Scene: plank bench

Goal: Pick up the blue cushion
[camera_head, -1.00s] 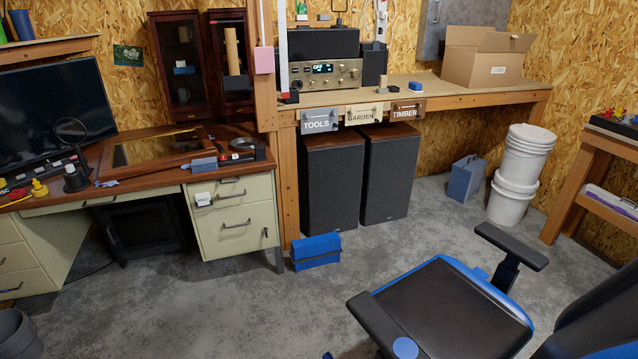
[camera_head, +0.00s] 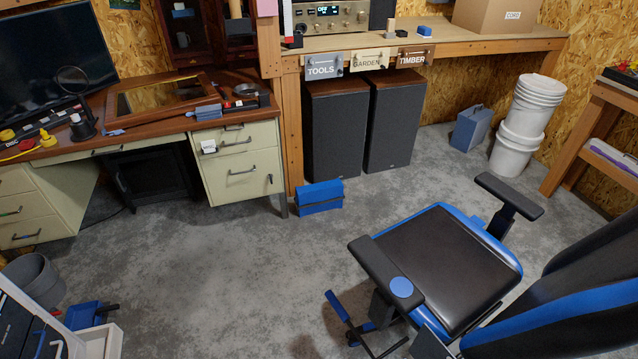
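No plain cushion shows clearly. A blue block-like thing with a dark band (camera_head: 319,197) sits on the floor at the foot of the wooden post, left of the speakers; I cannot tell if it is soft. A small round blue disc (camera_head: 402,287) lies on the left armrest of the office chair (camera_head: 440,262), whose dark seat has a blue rim. Neither of my grippers shows in the head view.
The grey floor (camera_head: 230,270) is clear between the desk and the chair. A desk with cream drawers (camera_head: 238,165) stands left. Two speakers (camera_head: 334,130) stand under the workbench. White buckets (camera_head: 522,125) stand right. A grey bin (camera_head: 38,280) and a blue object (camera_head: 88,314) are lower left.

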